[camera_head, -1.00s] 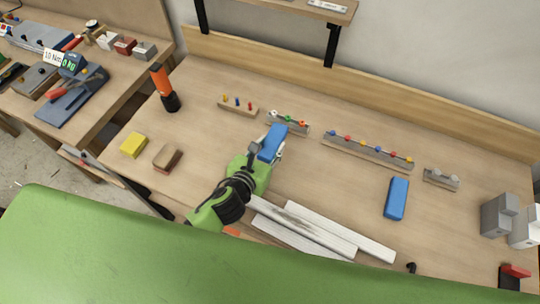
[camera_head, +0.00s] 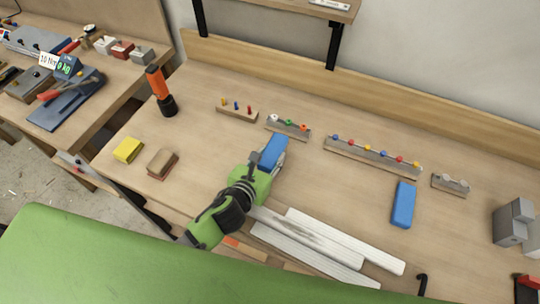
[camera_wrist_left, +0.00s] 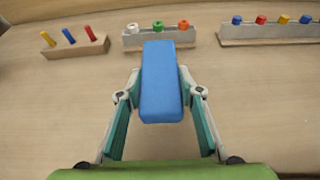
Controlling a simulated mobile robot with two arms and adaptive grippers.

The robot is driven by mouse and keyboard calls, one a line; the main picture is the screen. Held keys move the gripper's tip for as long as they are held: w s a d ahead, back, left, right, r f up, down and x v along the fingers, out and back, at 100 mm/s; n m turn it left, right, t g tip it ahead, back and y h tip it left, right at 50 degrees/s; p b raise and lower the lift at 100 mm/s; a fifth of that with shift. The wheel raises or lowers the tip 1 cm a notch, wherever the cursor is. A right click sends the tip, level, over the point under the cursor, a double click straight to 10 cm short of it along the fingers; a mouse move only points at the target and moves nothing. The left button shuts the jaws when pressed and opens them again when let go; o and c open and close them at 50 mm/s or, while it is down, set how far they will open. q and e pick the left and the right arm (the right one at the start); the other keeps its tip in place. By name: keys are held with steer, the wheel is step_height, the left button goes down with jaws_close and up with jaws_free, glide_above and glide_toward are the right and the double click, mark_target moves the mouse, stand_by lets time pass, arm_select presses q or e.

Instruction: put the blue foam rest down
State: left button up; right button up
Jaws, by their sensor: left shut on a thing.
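A blue foam rest (camera_head: 272,151) is between the fingers of my left gripper (camera_head: 267,163), which is shut on it. In the left wrist view the rest (camera_wrist_left: 161,80) is a long blue block pointing away from me, with the left gripper's fingertips (camera_wrist_left: 160,95) at its two sides. Whether its underside touches the table (camera_head: 210,165) cannot be told. A second blue block (camera_head: 403,204) of like shape lies on the table to the right, apart from the gripper. My right gripper is not in view.
Behind the rest stand a rack with coloured rings (camera_head: 288,127) and a wooden block with pegs (camera_head: 237,113). A long knob rail (camera_head: 372,157) is to the right. White strips (camera_head: 320,245) lie in front. A yellow sponge (camera_head: 127,149), brown block (camera_head: 162,164) and orange torch (camera_head: 160,90) are left.

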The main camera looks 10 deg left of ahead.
arm_select(q)
steer(key=shift+f, duration=0.45)
steer(key=o, duration=0.9)
steer(key=shift+r, duration=0.25)
steer(key=shift+r+p, duration=0.35)
steer(key=shift+r, duration=0.25)
steer(key=v, duration=0.3)
steer(key=b+v, duration=0.1)
steer(key=v, duration=0.6)
steer(key=shift+s+a+f+b, duration=0.1)
steer(key=shift+s+f+b, duration=0.05)
steer(key=shift+s+b, duration=0.25)
steer(key=shift+s+a+r, duration=0.1)
steer(key=shift+s+r, duration=0.2)
steer(key=shift+s, duration=0.25)
